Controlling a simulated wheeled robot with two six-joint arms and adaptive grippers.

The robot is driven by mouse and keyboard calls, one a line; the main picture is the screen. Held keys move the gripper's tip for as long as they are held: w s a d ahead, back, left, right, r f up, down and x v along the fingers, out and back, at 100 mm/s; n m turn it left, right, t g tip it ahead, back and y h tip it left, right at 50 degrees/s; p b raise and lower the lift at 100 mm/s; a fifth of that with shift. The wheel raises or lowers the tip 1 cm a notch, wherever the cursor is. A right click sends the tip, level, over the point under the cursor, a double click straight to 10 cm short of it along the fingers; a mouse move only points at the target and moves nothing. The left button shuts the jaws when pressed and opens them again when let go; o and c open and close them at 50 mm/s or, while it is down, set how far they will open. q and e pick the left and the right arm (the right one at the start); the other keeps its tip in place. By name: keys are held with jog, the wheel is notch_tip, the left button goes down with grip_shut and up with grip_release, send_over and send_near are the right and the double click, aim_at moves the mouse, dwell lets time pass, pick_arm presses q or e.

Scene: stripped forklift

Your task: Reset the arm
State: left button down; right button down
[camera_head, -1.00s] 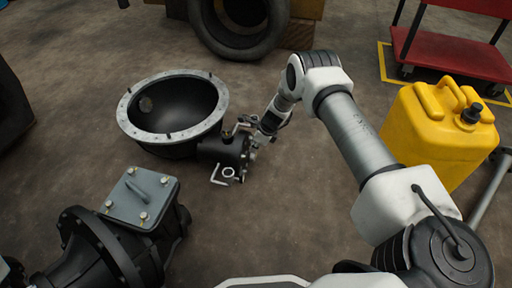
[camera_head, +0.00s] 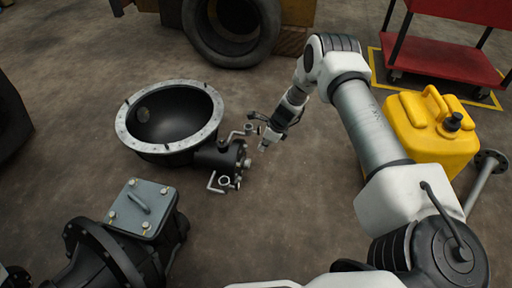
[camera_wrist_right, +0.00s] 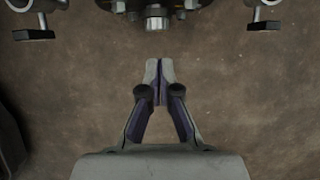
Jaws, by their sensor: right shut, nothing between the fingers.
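My right arm comes in from the lower right of the head view and bends down toward the floor. My right gripper (camera_head: 267,144) is at its end, just right of the black valve-like fitting (camera_head: 229,160) on the round black housing (camera_head: 173,143). In the right wrist view the gripper (camera_wrist_right: 159,66) is shut, its fingertips together with nothing between them. The fitting's lower end (camera_wrist_right: 155,17) shows beyond the fingertips, apart from them. My left gripper is not in view.
A yellow jerrycan (camera_head: 435,128) stands right of my arm, with a grey flanged pipe (camera_head: 484,182) beside it. A black machine part with a grey lid (camera_head: 141,209) lies at lower left. A tyre (camera_head: 230,32) and a red cart (camera_head: 440,57) are behind. Floor between is clear.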

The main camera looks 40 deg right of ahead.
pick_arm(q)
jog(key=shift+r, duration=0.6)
pick_arm(e)
jog(key=shift+v, duration=0.95)
